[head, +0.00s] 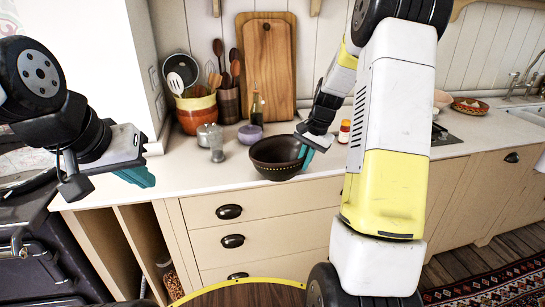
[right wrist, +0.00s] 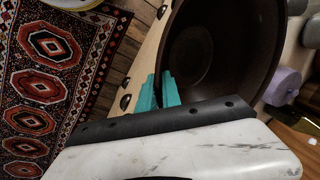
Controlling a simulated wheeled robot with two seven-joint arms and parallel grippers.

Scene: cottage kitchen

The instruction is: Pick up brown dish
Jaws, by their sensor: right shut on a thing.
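The brown dish (head: 272,169) is a dark round bowl with a dotted band below its rim. In the head view it is at the counter's front edge; I cannot tell whether it rests there or is slightly raised. My right gripper (head: 304,152) is shut on the dish's right rim. In the right wrist view, the teal fingers (right wrist: 159,92) pinch the wall of the dish (right wrist: 215,45), whose inside looks empty. My left gripper (head: 140,177) is off to the left, in front of the counter's left end, away from the dish. Its finger gap is not clear.
A red-capped jar (head: 345,131) stands to the right.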

